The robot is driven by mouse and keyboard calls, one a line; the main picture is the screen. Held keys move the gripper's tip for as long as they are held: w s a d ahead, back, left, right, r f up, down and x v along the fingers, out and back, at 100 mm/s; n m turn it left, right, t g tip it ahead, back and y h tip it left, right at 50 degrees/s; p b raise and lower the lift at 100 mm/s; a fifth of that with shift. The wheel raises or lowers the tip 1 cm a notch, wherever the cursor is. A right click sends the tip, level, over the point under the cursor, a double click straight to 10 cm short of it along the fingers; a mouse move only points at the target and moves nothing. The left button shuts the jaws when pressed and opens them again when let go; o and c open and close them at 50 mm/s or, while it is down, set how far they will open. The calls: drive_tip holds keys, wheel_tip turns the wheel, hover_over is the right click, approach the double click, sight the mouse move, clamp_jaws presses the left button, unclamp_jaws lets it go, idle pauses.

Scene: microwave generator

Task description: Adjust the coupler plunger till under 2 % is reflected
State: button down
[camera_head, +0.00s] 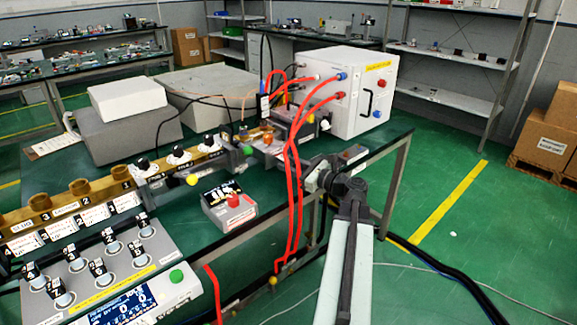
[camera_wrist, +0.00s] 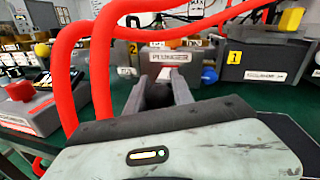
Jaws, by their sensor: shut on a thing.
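A block labelled PLUNGER (camera_wrist: 170,57) is straight ahead in the wrist view. My gripper (camera_wrist: 158,92) is shut on a dark rounded knob (camera_wrist: 160,93) just below that label, which appears to be the coupler plunger's. The fingers hide most of the knob. In the head view my gripper (camera_head: 318,177) reaches past the bench's front edge from the right, beside the red hoses. The plunger cannot be made out there. A blue-screened panel (camera_head: 132,303) stands at the lower left of the head view; its reading is too small to tell.
Red hoses (camera_head: 294,170) hang close to my gripper; they also cross the left of the wrist view (camera_wrist: 102,75). A box with a red button (camera_head: 233,200) stands on the bench (camera_head: 265,195). A white generator cabinet (camera_head: 345,95) is behind.

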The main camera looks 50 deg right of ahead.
drive_tip(key=shift+w, duration=0.15)
drive_tip(key=c, duration=1.1)
unclamp_jaws()
drive_tip(key=s, duration=0.7)
drive_tip(key=shift+s+d, duration=0.35)
drive_tip(key=shift+d, duration=0.1)
